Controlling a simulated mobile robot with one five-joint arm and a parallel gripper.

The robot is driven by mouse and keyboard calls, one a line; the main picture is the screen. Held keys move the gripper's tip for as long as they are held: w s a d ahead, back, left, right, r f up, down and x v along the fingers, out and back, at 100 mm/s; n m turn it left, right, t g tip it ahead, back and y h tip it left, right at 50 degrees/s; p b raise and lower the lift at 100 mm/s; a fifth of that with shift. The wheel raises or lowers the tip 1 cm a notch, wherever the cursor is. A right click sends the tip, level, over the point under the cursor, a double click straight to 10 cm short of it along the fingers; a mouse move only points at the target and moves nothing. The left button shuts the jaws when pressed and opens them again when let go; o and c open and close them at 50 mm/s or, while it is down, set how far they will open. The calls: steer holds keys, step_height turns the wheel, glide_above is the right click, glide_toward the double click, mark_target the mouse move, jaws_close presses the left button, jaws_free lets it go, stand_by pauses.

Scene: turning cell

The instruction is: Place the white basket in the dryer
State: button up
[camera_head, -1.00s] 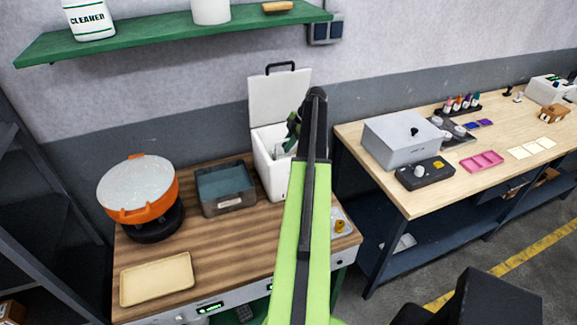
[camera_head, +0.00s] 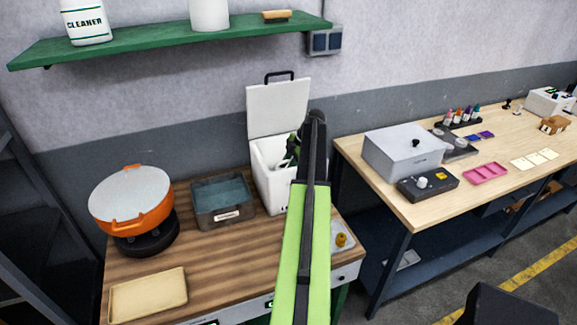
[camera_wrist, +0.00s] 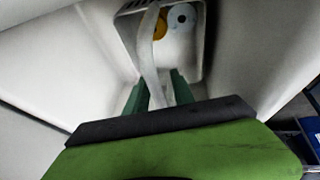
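The dryer (camera_head: 269,192) is a white box with its lid (camera_head: 277,108) raised, at the back right of the wooden bench. My gripper (camera_head: 291,152) reaches down into its open top, and my arm hides part of the box. In the wrist view, my gripper's green fingers (camera_wrist: 160,92) are closed around the pale handle of the white basket (camera_wrist: 147,55). The basket holds a yellow ring-shaped part and a grey one. White dryer walls surround it in that view. Whether the basket touches the dryer floor cannot be told.
An orange-rimmed bowl machine (camera_head: 133,205), a grey-blue bin (camera_head: 222,200) and a beige tray (camera_head: 148,295) stand left of the dryer. A green shelf (camera_head: 165,42) hangs above. A second bench (camera_head: 420,205) with a grey box stands to the right.

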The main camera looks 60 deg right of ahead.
steer(key=shift+r, duration=0.1)
steer(key=p+v, duration=1.1)
steer(key=v, duration=0.1)
